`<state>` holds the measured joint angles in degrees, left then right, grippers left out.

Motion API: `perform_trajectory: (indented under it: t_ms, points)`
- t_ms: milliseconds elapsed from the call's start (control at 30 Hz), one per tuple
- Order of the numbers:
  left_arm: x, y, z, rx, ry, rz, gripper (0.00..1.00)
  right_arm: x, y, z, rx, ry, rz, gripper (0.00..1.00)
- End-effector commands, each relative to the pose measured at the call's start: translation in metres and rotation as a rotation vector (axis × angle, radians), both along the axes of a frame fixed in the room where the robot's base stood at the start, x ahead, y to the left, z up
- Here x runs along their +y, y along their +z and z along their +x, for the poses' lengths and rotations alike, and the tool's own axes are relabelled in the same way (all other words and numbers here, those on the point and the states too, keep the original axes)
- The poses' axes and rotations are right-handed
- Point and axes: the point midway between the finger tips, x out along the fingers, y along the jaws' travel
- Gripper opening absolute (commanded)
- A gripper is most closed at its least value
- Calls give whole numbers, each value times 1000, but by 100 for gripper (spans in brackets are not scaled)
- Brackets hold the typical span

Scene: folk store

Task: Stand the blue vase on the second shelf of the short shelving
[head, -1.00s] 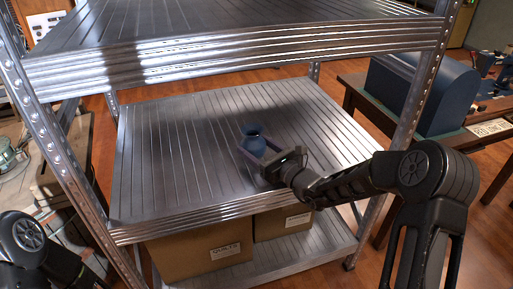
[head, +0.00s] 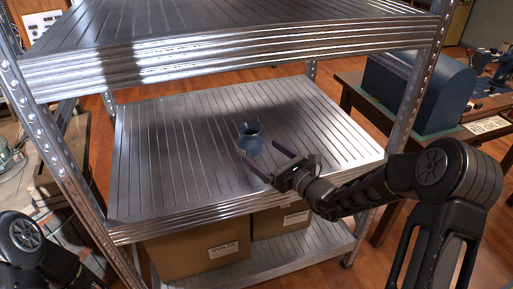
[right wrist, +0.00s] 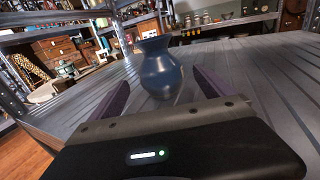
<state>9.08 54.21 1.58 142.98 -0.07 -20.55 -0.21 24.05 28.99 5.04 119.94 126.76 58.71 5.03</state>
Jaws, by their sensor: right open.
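The blue vase (head: 250,140) stands upright on the metal shelf board (head: 180,150), the one above the bottom board with boxes. My right gripper (head: 266,163) is open, on the near side of the vase and to its right, apart from it. In the right wrist view the vase (right wrist: 160,68) stands upright beyond the two purple fingers (right wrist: 158,90), with nothing gripping it. My left arm shows at the lower left of the head view, but its gripper is out of view.
An upper shelf board (head: 240,60) spans above. Cardboard boxes (head: 200,253) sit on the bottom board. Metal uprights (head: 405,110) flank the opening. A table with a blue rounded case (head: 420,90) stands at the right. The board around the vase is clear.

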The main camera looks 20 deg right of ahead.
Motion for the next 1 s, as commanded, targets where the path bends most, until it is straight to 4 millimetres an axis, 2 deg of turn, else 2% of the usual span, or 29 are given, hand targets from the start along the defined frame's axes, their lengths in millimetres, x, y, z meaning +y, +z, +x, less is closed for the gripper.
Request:
perform_trajectory:
  t_ms: [200, 400, 1000]
  points:
    - [0, 2, 0, 0, 0, 0, 92, -21, 0, -41, 2, -3, 0, 92]
    - [0, 2, 0, 0, 0, 0, 92, -29, 0, -59, 1, 0, 0, 92]
    - [0, 2, 0, 0, 0, 0, 92, -30, 0, -61, 1, 1, 0, 92]
